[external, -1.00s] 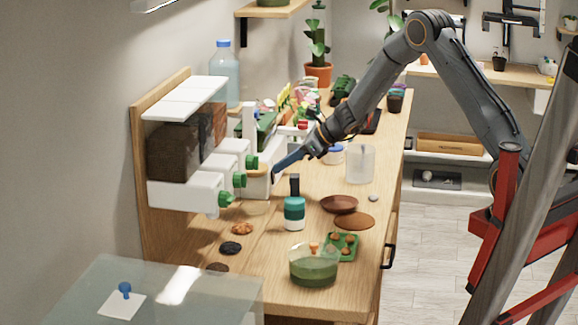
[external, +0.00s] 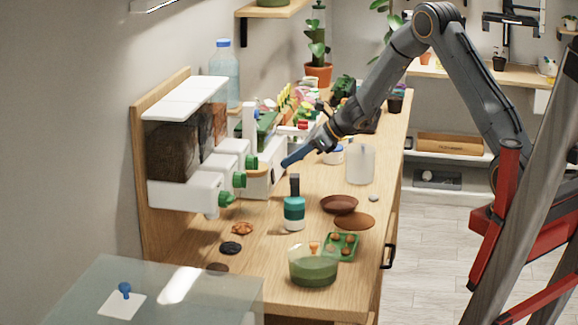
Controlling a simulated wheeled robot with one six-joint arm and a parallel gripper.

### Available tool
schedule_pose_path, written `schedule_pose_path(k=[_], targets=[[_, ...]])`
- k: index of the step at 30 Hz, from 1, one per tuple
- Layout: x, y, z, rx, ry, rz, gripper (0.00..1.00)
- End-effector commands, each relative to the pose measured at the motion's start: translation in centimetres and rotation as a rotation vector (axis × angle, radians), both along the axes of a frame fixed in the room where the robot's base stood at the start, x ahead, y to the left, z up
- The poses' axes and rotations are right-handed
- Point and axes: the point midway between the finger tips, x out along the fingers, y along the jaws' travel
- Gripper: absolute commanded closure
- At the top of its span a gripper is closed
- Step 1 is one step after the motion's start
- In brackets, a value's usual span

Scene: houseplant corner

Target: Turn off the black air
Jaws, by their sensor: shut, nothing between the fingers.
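I cannot make out which thing is the black air. A small dark mark (external: 274,172) shows on the front of a white box (external: 262,158) at the far end of the wall-side row. My gripper (external: 285,163), with dark blue fingers, is shut and empty. Its tip is just right of the white box, with a small apparent gap to it. White dispensers with dark contents (external: 172,150) stand left of the box. They carry green knobs, the nearest one (external: 225,198) low at the front. Any switch setting is too small to tell.
A teal-labelled bottle (external: 294,212), a clear jar (external: 360,163), a brown saucer (external: 339,204), a green bowl (external: 313,268) and a green tray (external: 341,247) stand on the wooden bench (external: 345,295). Plants and small items crowd the back. A glass-topped case (external: 215,290) is at front left.

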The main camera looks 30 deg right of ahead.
Motion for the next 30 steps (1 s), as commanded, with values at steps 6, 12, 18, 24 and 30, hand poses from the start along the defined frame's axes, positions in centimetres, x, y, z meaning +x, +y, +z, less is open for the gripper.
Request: schedule_pose_path(k=[6,12,18,24,30], targets=[[-2.1,-2.3,2.5,0.000,-0.004,-0.003,1.00],[-3.7,-3.9,5.4,0.001,-0.002,-0.002,1.00],[-4.9,-4.9,7.4,0.001,-0.001,-0.001,1.00],[-5.3,-5.3,8.1,0.000,0.002,-0.001,1.00],[-5.3,-5.3,8.1,0.000,0.002,-0.001,1.00]])
